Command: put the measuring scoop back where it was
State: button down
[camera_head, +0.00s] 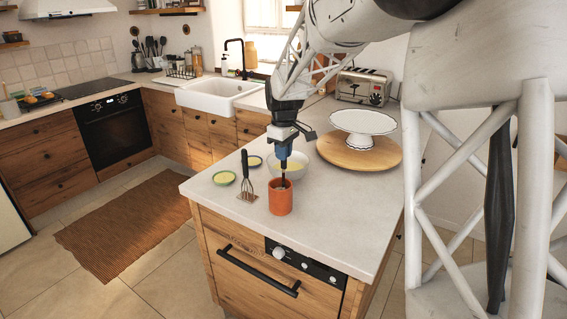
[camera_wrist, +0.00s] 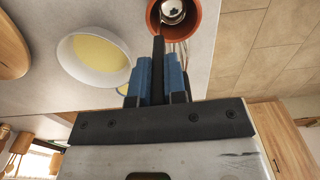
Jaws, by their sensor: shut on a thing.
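My gripper (camera_head: 283,163) is above the kitchen island, directly over a terracotta pot (camera_head: 281,200). Its blue fingers (camera_wrist: 159,78) are shut on the dark handle of the measuring scoop (camera_wrist: 158,48). In the head view the dark handle (camera_head: 283,181) points down from the fingers to the pot's mouth. In the wrist view a shiny metal round part shows inside the pot (camera_wrist: 153,20). I cannot tell how deep the scoop reaches or whether it touches the pot.
A masher (camera_head: 246,180) stands just left of the pot. A white bowl with yellow contents (camera_head: 301,176) is close behind it. A cake stand (camera_head: 363,126) on a wooden board (camera_head: 334,155) stands right. The island's front right is clear.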

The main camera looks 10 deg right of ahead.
aim_at(284, 168)
jog(key=shift+f, duration=1.95)
jog(key=c, duration=1.2)
grip_release()
jog(key=shift+o, duration=0.2)
notch_tip(284, 168, up, 12)
jog(key=shift+r, duration=0.1)
jog(key=shift+s, duration=0.15)
